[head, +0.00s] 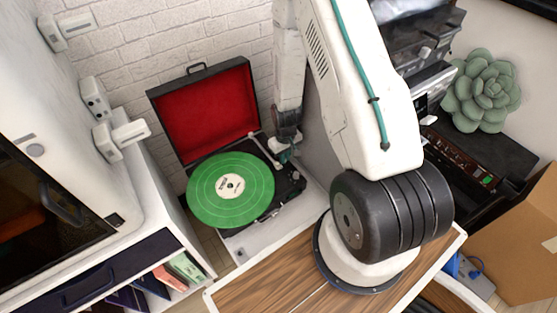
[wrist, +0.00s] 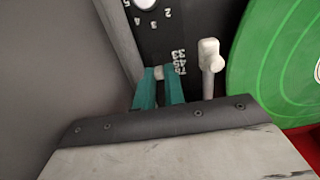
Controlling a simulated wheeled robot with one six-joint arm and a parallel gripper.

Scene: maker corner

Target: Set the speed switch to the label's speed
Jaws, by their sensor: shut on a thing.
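The record player (head: 285,190) stands open with a red-lined lid. A green record (head: 205,205) with a cream label (head: 231,184) lies on it; the label's print is too small to read. In the wrist view the record's edge (wrist: 270,75) shows at the right. My gripper (wrist: 158,80) has teal fingers closed on the small pale speed switch (wrist: 158,72), beside the printed speeds 33, 45 and 78. Which speed the switch points to, I cannot tell. In the head view my gripper (head: 284,150) is at the deck's right side, partly hidden.
The white tonearm (wrist: 210,55) stands close to the right of my fingers. A numbered dial (wrist: 145,4) lies just beyond the switch. The red-lined lid (head: 205,110) rises behind the record. A white cabinet (head: 150,195) is at the left, a wooden tabletop (head: 270,285) in front.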

